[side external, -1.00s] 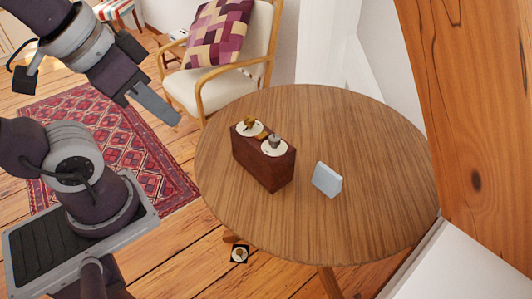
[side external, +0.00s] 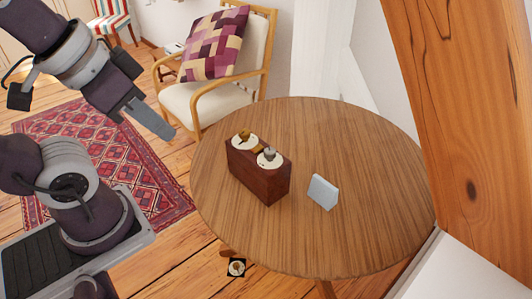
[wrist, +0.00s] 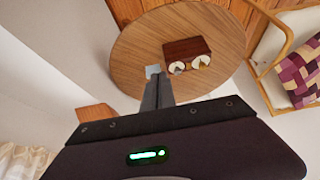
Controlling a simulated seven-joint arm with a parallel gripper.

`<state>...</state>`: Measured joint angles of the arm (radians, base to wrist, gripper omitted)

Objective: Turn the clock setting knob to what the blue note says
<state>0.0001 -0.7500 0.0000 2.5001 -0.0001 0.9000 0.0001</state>
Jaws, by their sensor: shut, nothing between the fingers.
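The clock (side external: 257,175) is a dark red-brown box on the round table. On its top are two white dials, one with a brass knob (side external: 244,136) and one with a silver knob (side external: 269,154). A small brass-coloured piece lies between the dials. The pale blue note (side external: 322,193) stands on the table to the right of the clock; no writing on it is readable. My gripper (side external: 170,135) is shut and empty in the air, left of the table and apart from everything. In the wrist view, my gripper (wrist: 159,80) overlaps the note (wrist: 153,71), below left of the clock (wrist: 187,48).
The round wooden table (side external: 350,130) has free room around the clock and note. A timber brace (side external: 465,120) rises at the right. An armchair (side external: 200,100) with a patchwork cushion stands behind. A small dark square with a white disc (side external: 236,267) shows below the table's edge.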

